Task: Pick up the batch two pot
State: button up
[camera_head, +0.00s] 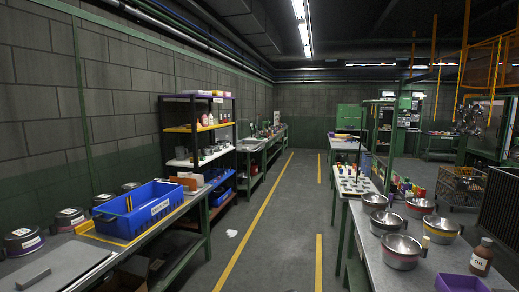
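Other pots there are a pot (385,222), a pot (441,230) and a pot (420,208). On the left bench, a dark pot (23,243) with a white label and a pot (68,220) stand near the wall, with more in a row behind them. The labels are too small to read, so I cannot tell which is the batch two pot. My gripper is not in view.
A blue crate (130,222) sits on the left bench (176,222). A brown bottle (481,257) and a purple bin (461,284) stand on the right bench (370,268). The aisle floor (277,235) between is mostly clear, with a white scrap (231,233) on it. A shelf rack (198,128) stands farther left.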

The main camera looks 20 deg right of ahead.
aim_at(218, 146)
jog(key=z, duration=0.9)
jog(key=i, duration=7.5)
jog(key=u, duration=2.15)
